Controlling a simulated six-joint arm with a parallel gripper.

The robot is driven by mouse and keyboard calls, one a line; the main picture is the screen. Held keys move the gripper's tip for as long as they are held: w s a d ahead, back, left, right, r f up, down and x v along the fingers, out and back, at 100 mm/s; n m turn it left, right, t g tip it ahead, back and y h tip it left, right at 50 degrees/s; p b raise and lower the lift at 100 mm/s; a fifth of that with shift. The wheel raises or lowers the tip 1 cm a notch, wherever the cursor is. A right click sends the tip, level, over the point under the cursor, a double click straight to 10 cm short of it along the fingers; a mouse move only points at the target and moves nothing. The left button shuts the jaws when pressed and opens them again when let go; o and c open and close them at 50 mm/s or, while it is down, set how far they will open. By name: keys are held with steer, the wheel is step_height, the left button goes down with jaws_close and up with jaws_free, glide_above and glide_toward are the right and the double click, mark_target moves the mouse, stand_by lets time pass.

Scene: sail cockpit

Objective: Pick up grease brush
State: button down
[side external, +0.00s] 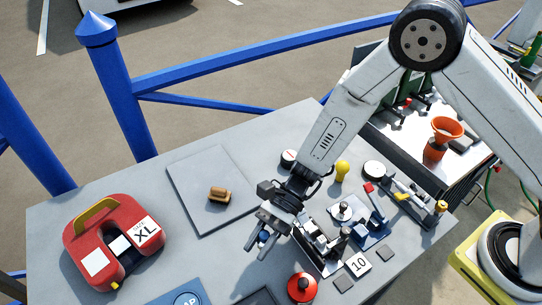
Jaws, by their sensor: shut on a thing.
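My gripper (263,236) is over the middle of the grey table, to the left of a dark metal holder. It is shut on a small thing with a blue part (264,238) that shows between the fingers. The fingers hide most of this thing, and I cannot tell for sure that it is the grease brush. A small brown and tan block-like piece (219,194) lies apart from my gripper on a flat grey plate (190,170), up and to the left.
A red round knob (302,287), a card marked 10 (358,263), a yellow bulb-shaped piece (342,170) and blue-based hardware (374,236) crowd the right. Blue railings (230,62) run behind.

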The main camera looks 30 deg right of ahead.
steer(key=s+d+r, duration=0.7)
steer(key=s, duration=0.2)
stand_by(1.3)
